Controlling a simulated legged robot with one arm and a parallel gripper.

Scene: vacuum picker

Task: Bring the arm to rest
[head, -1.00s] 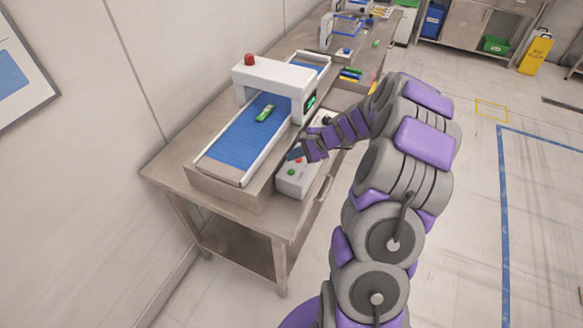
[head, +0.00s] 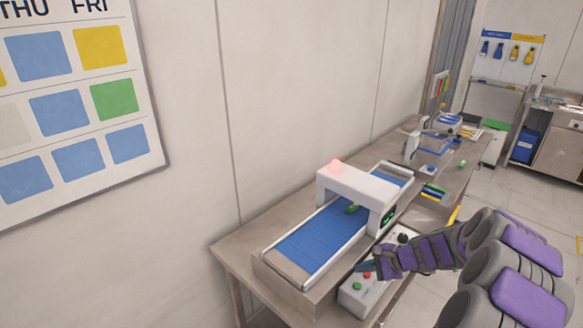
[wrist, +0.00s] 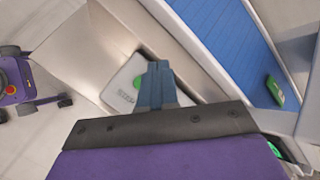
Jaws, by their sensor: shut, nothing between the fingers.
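My gripper (head: 368,267) is shut and empty, held over the control box (head: 356,298) at the front edge of the bench. The box has a green and a red button on top. In the wrist view my gripper's fingertips (wrist: 157,72) are together above the box (wrist: 122,83), covering part of its top; one green button shows beside them. My purple and grey arm reaches in from the right in the head view.
A blue conveyor (head: 310,242) runs along the bench (head: 232,246) under a white arch (head: 357,185) with a lit red lamp (head: 335,166). A green item (head: 352,209) lies on the belt by the arch. Clear floor shows right of the bench.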

